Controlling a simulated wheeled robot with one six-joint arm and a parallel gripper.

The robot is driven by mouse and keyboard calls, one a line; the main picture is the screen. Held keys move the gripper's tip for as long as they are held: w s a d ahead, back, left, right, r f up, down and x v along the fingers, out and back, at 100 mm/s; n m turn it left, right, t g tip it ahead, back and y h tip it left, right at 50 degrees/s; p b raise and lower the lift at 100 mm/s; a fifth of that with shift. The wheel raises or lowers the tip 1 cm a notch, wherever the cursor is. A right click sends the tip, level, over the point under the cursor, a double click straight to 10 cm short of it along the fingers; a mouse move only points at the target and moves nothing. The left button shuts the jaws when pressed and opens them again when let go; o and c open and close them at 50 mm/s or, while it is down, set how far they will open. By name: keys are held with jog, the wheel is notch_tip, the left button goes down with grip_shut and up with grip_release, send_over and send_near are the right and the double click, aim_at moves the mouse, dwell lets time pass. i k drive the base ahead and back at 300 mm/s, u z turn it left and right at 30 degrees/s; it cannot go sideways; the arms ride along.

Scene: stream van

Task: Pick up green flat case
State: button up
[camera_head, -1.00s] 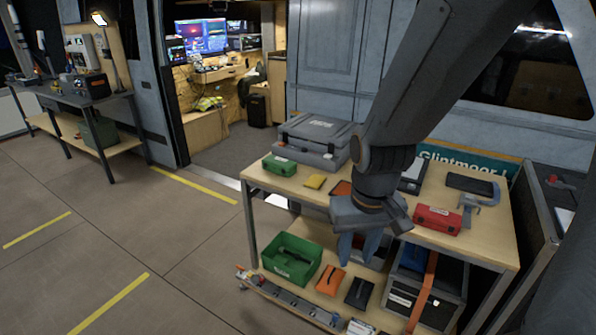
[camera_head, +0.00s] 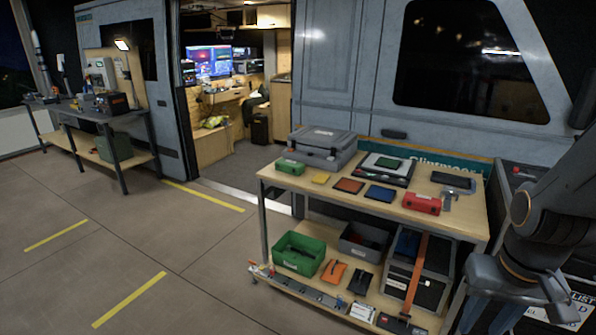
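A small green flat case (camera_head: 389,163) lies on a dark flat case with a pale top (camera_head: 372,171), toward the back of the workbench's upper shelf. It is uncovered and in plain view. My gripper (camera_head: 512,312) is at the lower right, in front of the bench's right end and well apart from the green flat case. Its fingers point down and look spread, with nothing between them; the lower part is near the picture's bottom edge.
On the bench top (camera_head: 330,200) lie yellow (camera_head: 321,179), orange (camera_head: 349,186) and blue (camera_head: 380,194) flat cases, a red case (camera_head: 422,203), a clamp (camera_head: 449,197), a small green box (camera_head: 290,167) and a large grey case (camera_head: 323,150). The van wall stands behind.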

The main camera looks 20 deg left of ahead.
aim_at(292, 166)
jog(key=u, duration=0.75)
jog(key=i, duration=0.6)
jog(key=u, duration=1.3)
jog(key=i, duration=1.75)
jog(key=z, duration=1)
jog(key=i, duration=0.85)
jog(key=z, duration=1.05)
